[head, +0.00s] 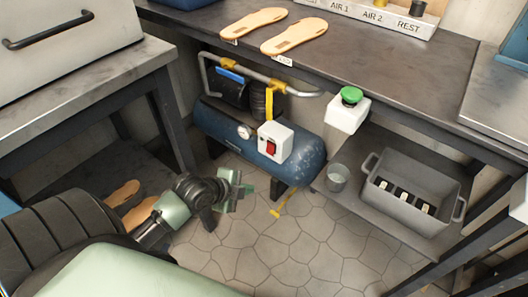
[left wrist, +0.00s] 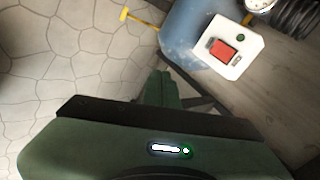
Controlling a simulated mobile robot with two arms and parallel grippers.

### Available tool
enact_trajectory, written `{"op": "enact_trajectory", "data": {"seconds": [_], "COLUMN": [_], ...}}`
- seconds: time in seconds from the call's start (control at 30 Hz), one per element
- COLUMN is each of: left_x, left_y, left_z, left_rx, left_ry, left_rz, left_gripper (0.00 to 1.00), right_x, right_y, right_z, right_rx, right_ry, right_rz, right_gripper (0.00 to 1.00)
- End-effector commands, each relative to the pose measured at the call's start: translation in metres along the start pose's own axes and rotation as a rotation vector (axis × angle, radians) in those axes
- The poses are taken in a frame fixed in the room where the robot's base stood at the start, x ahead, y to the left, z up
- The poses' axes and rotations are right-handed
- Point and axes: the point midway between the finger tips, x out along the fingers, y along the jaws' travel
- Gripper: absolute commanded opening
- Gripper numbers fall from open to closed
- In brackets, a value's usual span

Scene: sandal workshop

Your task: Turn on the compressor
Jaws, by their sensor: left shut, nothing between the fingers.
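The compressor is a blue tank (head: 228,128) on dark feet under the workbench, with a dark motor and a round gauge. A white switch box (head: 284,138) on its front carries a red rocker switch (head: 271,147). In the left wrist view the switch box (left wrist: 236,63) shows the red rocker (left wrist: 223,50) and a small green round spot. My left gripper (head: 243,190) is shut and empty, left of and nearer than the switch box, apart from it. Its fingers (left wrist: 160,88) point toward the tank in the left wrist view. My right gripper is not in view.
A white box with a green button (head: 351,96) is mounted at the workbench (head: 400,85) edge. A grey crate (head: 400,222) and a metal cup (head: 338,178) stand on the lower shelf. A yellow handle (head: 284,203) sticks out below the tank. The tiled floor in front is clear.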

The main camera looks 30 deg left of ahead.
Motion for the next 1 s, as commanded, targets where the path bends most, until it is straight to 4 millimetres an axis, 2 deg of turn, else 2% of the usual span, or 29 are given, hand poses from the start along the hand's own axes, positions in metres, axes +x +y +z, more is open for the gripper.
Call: {"op": "enact_trajectory", "data": {"seconds": [0.03,0.1,0.2,0.3,0.7,0.93,1.0], "left_x": [0.004,0.005,0.005,0.004,0.006,0.035,0.042], "left_y": [-0.021,-0.045,-0.069,-0.08,-0.082,-0.087,-0.088], "left_z": [0.014,0.027,0.04,0.046,0.047,0.046,0.046], "left_rx": [0.085,0.186,0.283,0.329,0.34,0.336,0.337], "left_ry": [0.001,0.004,-0.003,-0.008,-0.009,-0.008,-0.009], "left_rz": [-0.048,-0.107,-0.167,-0.197,-0.203,-0.203,-0.203], "left_gripper": [0.0,0.0,0.0,0.0,0.0,0.0,0.0], "right_x": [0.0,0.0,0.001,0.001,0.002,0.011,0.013], "right_y": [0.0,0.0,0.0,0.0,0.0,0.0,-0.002], "right_z": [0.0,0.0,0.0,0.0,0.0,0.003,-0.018], "right_rx": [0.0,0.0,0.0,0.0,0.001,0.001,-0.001], "right_ry": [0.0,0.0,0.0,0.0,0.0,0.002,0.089], "right_rz": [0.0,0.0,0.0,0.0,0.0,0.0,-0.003], "right_gripper": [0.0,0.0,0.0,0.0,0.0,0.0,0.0]}}
